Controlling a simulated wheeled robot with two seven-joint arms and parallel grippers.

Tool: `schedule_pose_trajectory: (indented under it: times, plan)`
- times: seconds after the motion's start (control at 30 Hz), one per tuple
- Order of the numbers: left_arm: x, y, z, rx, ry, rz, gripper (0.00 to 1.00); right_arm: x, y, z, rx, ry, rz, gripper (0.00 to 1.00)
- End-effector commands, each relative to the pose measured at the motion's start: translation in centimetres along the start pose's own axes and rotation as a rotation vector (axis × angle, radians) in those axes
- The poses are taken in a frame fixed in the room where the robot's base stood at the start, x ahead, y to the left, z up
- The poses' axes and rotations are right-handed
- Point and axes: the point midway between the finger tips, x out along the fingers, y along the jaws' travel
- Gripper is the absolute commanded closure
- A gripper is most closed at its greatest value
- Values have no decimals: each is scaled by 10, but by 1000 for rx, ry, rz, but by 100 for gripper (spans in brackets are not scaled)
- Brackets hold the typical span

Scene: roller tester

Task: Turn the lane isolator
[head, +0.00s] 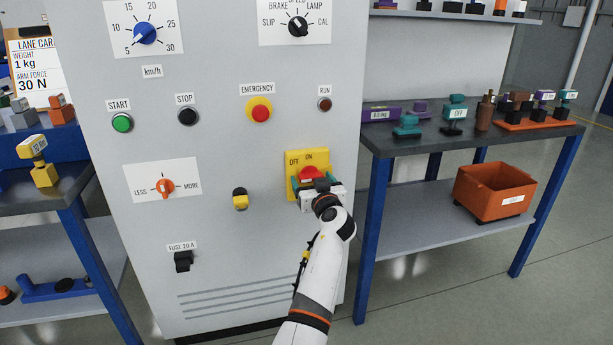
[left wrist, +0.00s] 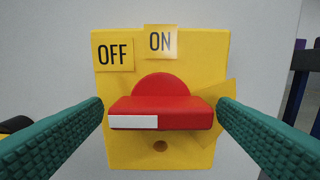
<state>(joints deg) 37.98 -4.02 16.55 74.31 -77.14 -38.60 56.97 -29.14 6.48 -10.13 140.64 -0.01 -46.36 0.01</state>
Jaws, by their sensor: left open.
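The lane isolator is a red rotary handle (head: 311,172) on a yellow plate (head: 292,160) low on the right of the grey cabinet. In the left wrist view the red handle (left wrist: 178,108) lies level, with a white mark on its left half. The OFF label (left wrist: 113,55) is at the plate's upper left and the ON label (left wrist: 160,41) at its top. My left gripper (head: 318,187) is in front of the handle. It is open, with one green finger beyond each end of the handle; I cannot tell whether either touches. My right gripper is not in view.
The grey cabinet (head: 215,225) also carries an emergency button (head: 259,110), a run button (head: 325,104) and several knobs. A workbench (head: 440,145) with fittings and an orange bin (head: 495,190) stands on the right. Another bench (head: 65,195) is on the left.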

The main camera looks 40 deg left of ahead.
Motion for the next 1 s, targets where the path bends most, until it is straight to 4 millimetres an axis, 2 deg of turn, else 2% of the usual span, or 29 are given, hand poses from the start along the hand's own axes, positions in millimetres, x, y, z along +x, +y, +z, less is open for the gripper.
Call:
schedule_pose_trajectory:
  times: [0.27,0.53,0.77,1.0]
  plan:
    - [0,-1,0,0,0,0,18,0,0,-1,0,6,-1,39]
    - [0,0,0,0,0,0,62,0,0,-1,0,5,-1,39]
    - [0,0,0,14,0,0,63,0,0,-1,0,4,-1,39]
    - [0,0,0,113,0,-1,63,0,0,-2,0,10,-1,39]
